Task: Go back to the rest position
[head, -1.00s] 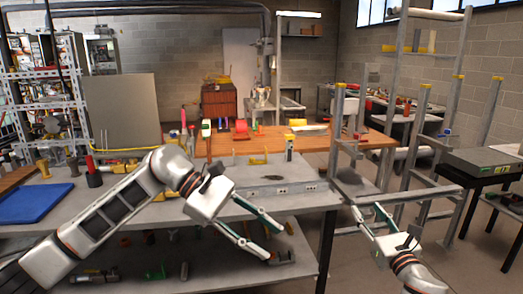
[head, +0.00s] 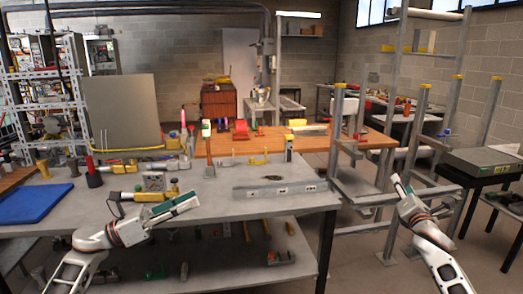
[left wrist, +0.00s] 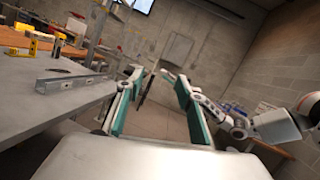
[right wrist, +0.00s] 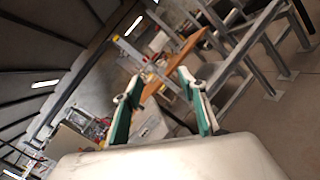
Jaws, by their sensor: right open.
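My left gripper (head: 188,204) is at the front of the grey workbench (head: 245,208) in the head view, pointing right. In the left wrist view its two green-and-white fingers (left wrist: 158,75) stand apart with nothing between them. My right gripper (head: 398,182) is to the right of the workbench in the head view, pointing up and a little left, in front of the grey metal frame. In the right wrist view its fingers (right wrist: 160,80) are spread and empty. Both arms come in from the bottom of the head view.
A grey metal channel (head: 280,190) lies on the bench's right part. A blue tray (head: 32,203) and a yellow-and-grey tool (head: 150,195) are on its left. Small parts lie on the shelf below. A grey metal frame (head: 365,200) stands right of the bench.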

